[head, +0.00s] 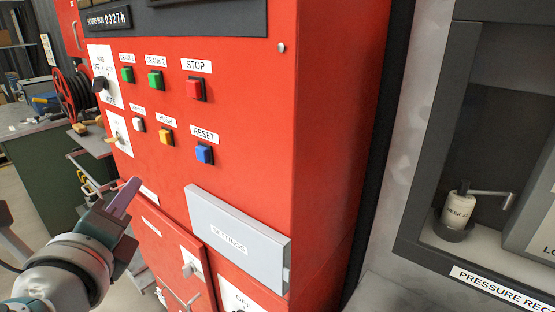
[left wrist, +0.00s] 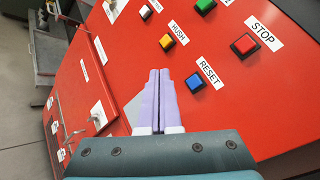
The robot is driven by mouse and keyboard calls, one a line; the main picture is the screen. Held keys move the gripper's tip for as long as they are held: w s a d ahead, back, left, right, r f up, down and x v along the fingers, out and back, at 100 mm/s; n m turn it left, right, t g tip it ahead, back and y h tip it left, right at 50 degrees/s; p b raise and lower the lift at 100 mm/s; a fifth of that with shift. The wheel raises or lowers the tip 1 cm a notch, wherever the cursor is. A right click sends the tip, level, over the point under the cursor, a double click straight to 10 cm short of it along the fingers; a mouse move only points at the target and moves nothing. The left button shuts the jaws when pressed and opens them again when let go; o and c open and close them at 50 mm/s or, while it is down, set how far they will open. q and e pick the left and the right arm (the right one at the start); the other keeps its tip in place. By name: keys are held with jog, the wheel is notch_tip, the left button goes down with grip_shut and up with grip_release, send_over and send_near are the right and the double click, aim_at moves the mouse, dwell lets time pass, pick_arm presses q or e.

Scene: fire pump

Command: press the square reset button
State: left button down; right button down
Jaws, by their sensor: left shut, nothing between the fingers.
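The square blue reset button (head: 204,153) sits under a white RESET label on the red cabinet front, below the red STOP button (head: 195,89). It also shows in the left wrist view (left wrist: 195,83), right of my fingertips. My left gripper (head: 130,187) is shut and empty, left of and below the button in the head view, apart from it. In the left wrist view its two purple fingers (left wrist: 159,72) lie side by side, and the button is uncovered. My right gripper is in neither view.
A yellow HUSH button (head: 166,136), a white button (head: 138,124) and two green crank buttons stand close by. A grey SETTINGS flap (head: 237,236) juts out below the reset button. A grey recorder case (head: 425,215) stands at the right.

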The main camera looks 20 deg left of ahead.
aim_at(203, 154)
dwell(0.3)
pick_arm(q)
jog(key=shift+w, duration=0.15)
jog(key=w+d+b, duration=0.1)
jog(key=w+d, duration=0.2)
jog(key=w, duration=0.5)
jog(key=shift+d, duration=0.2)
dwell(0.3)
dwell(1.6)
jog(key=shift+w+d+b, duration=0.15)
jog(key=shift+w+b, duration=0.2)
